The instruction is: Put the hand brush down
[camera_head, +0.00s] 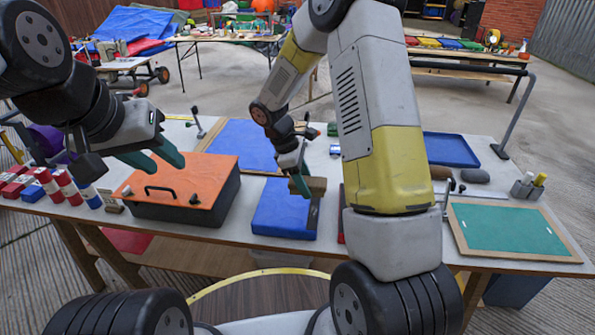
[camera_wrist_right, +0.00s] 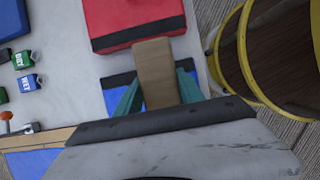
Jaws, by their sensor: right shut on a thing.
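My right gripper (camera_head: 300,184) is shut on the hand brush (camera_head: 317,188), a brown wooden piece, above the right edge of a blue pad (camera_head: 280,212) on the table. In the right wrist view the brush (camera_wrist_right: 154,72) sits between the teal fingertips of the right gripper (camera_wrist_right: 158,92), its far end over the edge of a red pad (camera_wrist_right: 132,22). I cannot tell whether the brush touches the pad or table. My left gripper (camera_head: 160,158) is open and empty above an orange-lidded black box (camera_head: 185,187).
The white table (camera_head: 400,250) also bears a blue tray (camera_head: 452,150), a green board (camera_head: 508,230) and red-and-white blocks (camera_head: 65,185) at the left. Small labelled cups (camera_wrist_right: 27,82) show in the right wrist view. A yellow-rimmed round wooden thing (camera_head: 265,297) stands before the table.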

